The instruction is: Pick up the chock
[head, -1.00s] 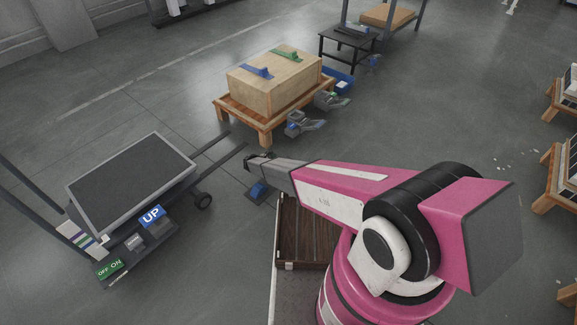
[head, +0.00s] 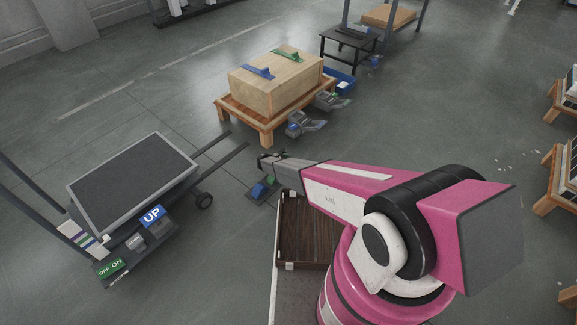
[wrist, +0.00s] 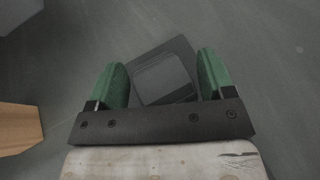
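A dark square plate with a grey block on it, which I take for the chock (wrist: 163,77), shows between my fingers in the wrist view. In the head view it lies on the floor left of the wooden tray, with a blue face (head: 259,190). My gripper (wrist: 165,82) is open, with green fingers to either side of the block. In the head view my gripper (head: 268,170) is just above it. I cannot tell whether the fingers touch it; its underside is hidden.
A lift cart (head: 130,180) with an UP sign stands at left, its fork bars reaching toward my gripper. A wooden crate on a pallet (head: 265,130) stands behind, with two grey devices (head: 300,124) beside it. A brown tray (head: 305,235) is close at right.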

